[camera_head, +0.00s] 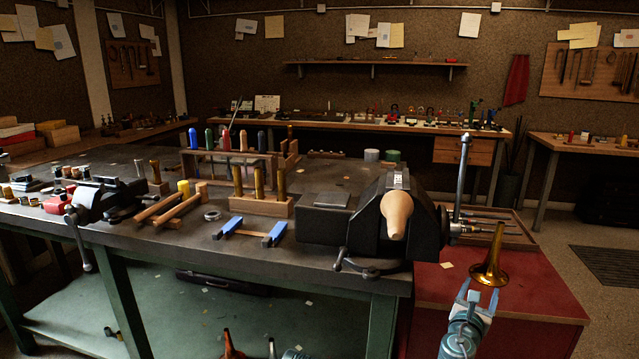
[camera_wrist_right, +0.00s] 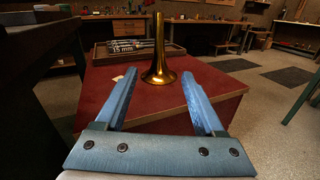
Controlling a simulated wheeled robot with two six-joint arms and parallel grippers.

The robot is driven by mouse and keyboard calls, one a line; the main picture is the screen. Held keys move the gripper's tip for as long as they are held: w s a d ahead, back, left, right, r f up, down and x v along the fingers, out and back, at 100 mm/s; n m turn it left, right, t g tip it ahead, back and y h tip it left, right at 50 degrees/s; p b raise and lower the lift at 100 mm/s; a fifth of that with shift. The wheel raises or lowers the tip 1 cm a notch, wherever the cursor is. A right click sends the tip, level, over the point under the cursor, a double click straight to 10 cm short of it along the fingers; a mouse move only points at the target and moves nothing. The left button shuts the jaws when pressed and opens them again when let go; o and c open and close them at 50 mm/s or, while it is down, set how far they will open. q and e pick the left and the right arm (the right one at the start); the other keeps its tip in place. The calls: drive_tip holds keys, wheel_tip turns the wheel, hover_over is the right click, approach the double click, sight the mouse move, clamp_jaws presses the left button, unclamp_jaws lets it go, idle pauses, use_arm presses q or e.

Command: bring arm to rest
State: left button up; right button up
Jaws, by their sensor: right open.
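My right gripper (camera_head: 479,297) is low at the right of the head view, in front of the red-topped cabinet. In the right wrist view its two blue fingers (camera_wrist_right: 158,100) are spread apart with nothing between them. A brass horn bell (camera_head: 489,262) stands upright, flared end down, on the red top; it also shows in the right wrist view (camera_wrist_right: 159,62), beyond the fingertips and apart from them.
The workbench (camera_head: 330,172) holds a large vise (camera_head: 372,235) with a tan wooden form, tool racks and blue-ended clamps. The red cabinet top (camera_head: 455,285) carries a wooden tray of tools (camera_wrist_right: 135,50) behind the bell. Open floor (camera_head: 590,240) lies to the right.

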use_arm(q)
wheel_tip(320, 180, up, 25)
drive_tip(key=p, duration=2.5)
drive_tip(key=shift+s+a+r, duration=0.15)
drive_tip(key=shift+s+a, duration=0.1)
drive_tip(key=shift+s, duration=0.1)
use_arm(e)
drive_tip(key=s+a+r+m+g+y, duration=0.1)
drive_tip(key=s+a+m+g+y, duration=0.2)
drive_tip(key=a, duration=0.8)
drive_tip(key=s+a+r+m+g+y, duration=0.1)
drive_tip(key=s+a+m+g+y, duration=0.2)
drive_tip(key=s+a+m+g, duration=0.4)
drive_tip(key=s+a+r+m+g+y, duration=0.1)
drive_tip(key=s+a+m+g+y, duration=0.2)
drive_tip(key=s+a+m, duration=0.8)
drive_tip(key=a+m+g, duration=0.2)
drive_tip(key=a+m, duration=0.1)
drive_tip(key=a, duration=0.1)
drive_tip(key=shift+s+a, duration=0.15)
drive_tip(key=shift+s, duration=0.25)
drive_tip(key=shift+r, duration=0.1)
